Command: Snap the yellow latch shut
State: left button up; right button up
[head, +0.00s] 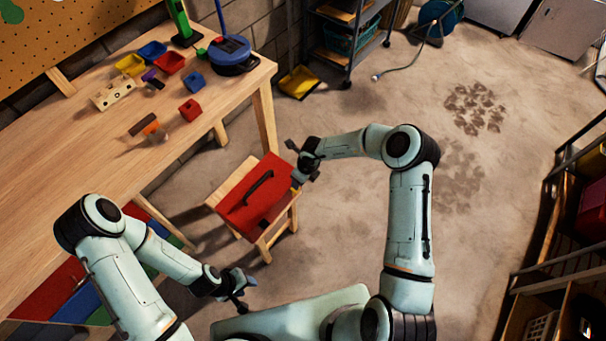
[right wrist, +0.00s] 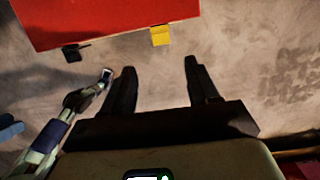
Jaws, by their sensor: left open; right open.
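A red toolbox (head: 262,195) with a black handle (head: 258,188) sits on a small wooden stool (head: 234,184). In the right wrist view the red box (right wrist: 110,15) fills the top, with a yellow latch (right wrist: 160,36) and a black latch (right wrist: 72,52) along its near edge. Whether the yellow latch is seated or loose is unclear. My right gripper (right wrist: 160,66) is open and empty, its fingers pointing toward the yellow latch but apart from it. In the head view it is beside the box's right end. My left gripper (head: 240,290) is open and empty, below the stool.
A long wooden workbench (head: 70,155) stands at left with coloured bins, blocks and a blue round device (head: 230,55). A yellow dustpan (head: 299,82) lies near a dark shelf cart (head: 345,45). Shelving (head: 575,230) lines the right side. The floor between is clear.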

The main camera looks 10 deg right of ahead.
jog(key=shift+s+d+r, duration=0.1)
jog(key=shift+s+r, duration=0.05)
jog(key=shift+r, duration=0.55)
jog(key=shift+s+d+r, duration=0.1)
jog(key=shift+r, duration=0.55)
jog(key=s+d+f+n+h, duration=0.1)
jog(key=s+d+f+n, duration=0.2)
jog(key=s+f+n, duration=0.65)
jog(key=s+a+n+g+y, duration=0.1)
jog(key=s+a+n+y, duration=0.2)
jog(key=s+n, duration=1.2)
jog(key=s+a+r, duration=0.1)
jog(key=s, duration=0.3)
jog(key=shift+g, duration=0.4)
